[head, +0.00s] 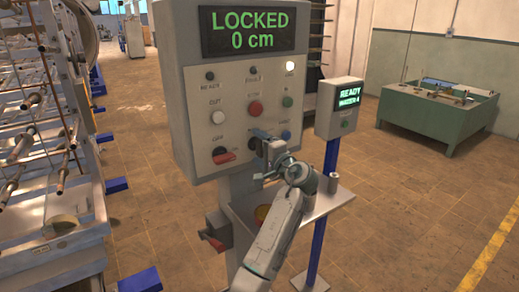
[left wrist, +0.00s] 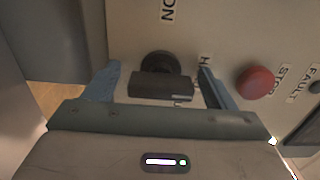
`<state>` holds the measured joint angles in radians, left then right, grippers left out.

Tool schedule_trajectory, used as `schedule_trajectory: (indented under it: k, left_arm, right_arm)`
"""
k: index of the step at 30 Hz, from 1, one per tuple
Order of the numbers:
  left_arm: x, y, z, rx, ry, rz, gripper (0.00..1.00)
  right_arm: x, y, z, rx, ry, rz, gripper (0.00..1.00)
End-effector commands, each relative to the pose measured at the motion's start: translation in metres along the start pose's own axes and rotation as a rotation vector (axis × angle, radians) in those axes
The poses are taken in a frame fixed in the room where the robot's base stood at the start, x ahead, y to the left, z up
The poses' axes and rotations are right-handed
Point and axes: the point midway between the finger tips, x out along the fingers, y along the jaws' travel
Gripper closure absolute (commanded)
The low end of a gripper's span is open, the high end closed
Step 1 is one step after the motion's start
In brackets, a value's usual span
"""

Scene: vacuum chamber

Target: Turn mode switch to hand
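The grey control panel (head: 235,85) stands upright, its display reading LOCKED 0 cm. A black rotary switch (left wrist: 160,85) sits low on its face, below the red button (head: 255,107); in the head view my gripper mostly covers this switch. In the left wrist view a label starting with H is beside it, partly hidden by a finger. My left gripper (head: 264,152) is at the panel, and its fingers (left wrist: 160,88) are apart on either side of the switch's bar. I cannot tell whether they touch it. My right gripper is not in view.
A grey shelf (head: 312,207) projects below the panel. A small READY box (head: 340,108) stands to the right. Machinery with rods (head: 45,150) fills the left.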

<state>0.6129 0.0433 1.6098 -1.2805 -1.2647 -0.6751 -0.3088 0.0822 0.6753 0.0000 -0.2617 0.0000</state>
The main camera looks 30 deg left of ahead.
Motion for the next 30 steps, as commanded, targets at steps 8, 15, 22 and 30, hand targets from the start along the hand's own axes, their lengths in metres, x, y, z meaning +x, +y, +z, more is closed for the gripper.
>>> schedule_trajectory:
  k: [8, 15, 22, 30]
  left_arm:
    - [-0.007, 0.001, -0.001, -0.002, 0.002, 0.000, 0.22]
    - [-0.050, 0.004, -0.001, -0.003, 0.004, 0.003, 0.22]
    - [-0.089, 0.003, -0.001, -0.002, 0.002, 0.003, 0.22]
    - [-0.108, 0.000, 0.000, 0.000, 0.000, 0.000, 0.22]
  right_arm:
    - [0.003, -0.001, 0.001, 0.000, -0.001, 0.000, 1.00]
    - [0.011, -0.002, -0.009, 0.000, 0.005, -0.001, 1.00]
    - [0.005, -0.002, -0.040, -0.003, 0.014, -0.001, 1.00]
    - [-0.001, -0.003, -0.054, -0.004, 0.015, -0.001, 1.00]
